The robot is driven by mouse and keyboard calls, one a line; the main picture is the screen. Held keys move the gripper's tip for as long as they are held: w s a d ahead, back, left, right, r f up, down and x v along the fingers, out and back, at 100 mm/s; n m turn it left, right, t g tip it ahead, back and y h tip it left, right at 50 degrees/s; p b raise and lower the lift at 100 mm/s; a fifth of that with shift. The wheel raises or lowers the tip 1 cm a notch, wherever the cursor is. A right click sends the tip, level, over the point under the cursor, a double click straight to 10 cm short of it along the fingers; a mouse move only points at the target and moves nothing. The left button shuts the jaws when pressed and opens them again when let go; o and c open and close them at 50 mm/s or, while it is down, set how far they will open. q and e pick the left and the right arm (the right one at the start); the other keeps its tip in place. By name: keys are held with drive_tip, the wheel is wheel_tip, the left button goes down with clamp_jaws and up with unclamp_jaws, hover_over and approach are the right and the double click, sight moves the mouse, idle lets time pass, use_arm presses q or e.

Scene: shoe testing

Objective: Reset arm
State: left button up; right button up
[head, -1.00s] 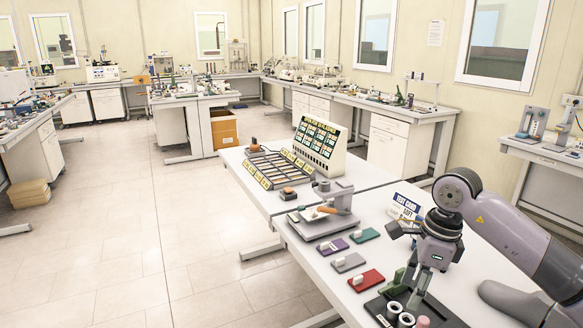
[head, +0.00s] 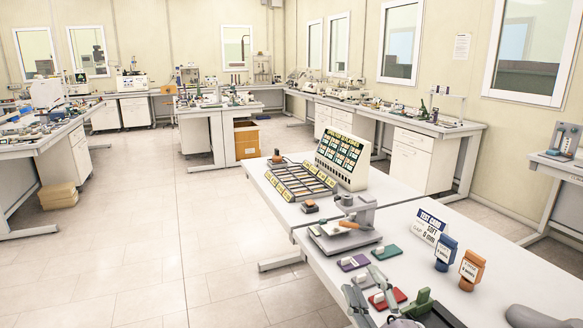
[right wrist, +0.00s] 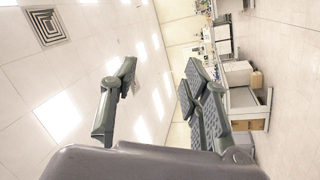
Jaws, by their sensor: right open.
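My right gripper (head: 365,284) shows at the bottom of the head view, fingers pointing up over the near table edge, with nothing between them. In the right wrist view its fingers (right wrist: 157,75) are spread wide and empty, with the room lying sideways behind. My left gripper is not in view. The rest of my right arm is mostly out of the head view.
Open floor (head: 170,260) lies left.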

drive_tip(key=s+d+f+m+g+h, duration=0.2)
drive_tip(key=d+f+m+h, duration=0.15)
drive_tip(key=f, duration=0.25)
drive_tip(key=s+d+f+m+g+h, duration=0.2)
drive_tip(key=f+m+g, duration=0.15)
drive_tip(key=f, duration=0.25)
drive_tip(key=s+d+f+m+g, duration=0.1)
drive_tip(key=s+f+m+g, duration=0.3)
drive_tip(key=s+f, duration=0.6)
drive_tip(key=s+f+m+g, duration=0.2)
drive_tip(key=s+f+g, duration=0.45)
drive_tip(key=s, duration=0.75)
wheel_tip(320, 180, down, 28)
drive_tip(key=s+g, duration=0.2)
drive_tip(key=s+d+f+g, duration=0.1)
drive_tip(key=s+d+f, duration=0.2)
drive_tip(key=s+f, duration=1.1)
drive_tip(key=shift+s+n, duration=0.4)
drive_tip(key=shift+s, duration=0.5)
drive_tip(key=shift+d+y, duration=0.1)
drive_tip(key=shift+y, duration=0.15)
